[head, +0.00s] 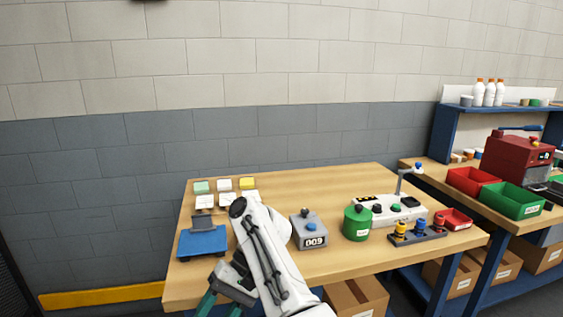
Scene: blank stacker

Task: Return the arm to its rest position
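My white arm (268,262) reaches up from the bottom of the head view, in front of the left half of the wooden table (335,182). My gripper (221,290) is at the lower left of the arm, near the table's front edge. Its dark body and green finger parts show, but the fingertips run out of the bottom of the picture. I cannot see whether it is open or shut, or whether it holds anything.
A blue device (203,243) stands just left of my arm. A grey counter box (309,231) and a green canister (356,223) stand to its right. Cardboard boxes (357,298) sit under the table. The table's back middle is clear.

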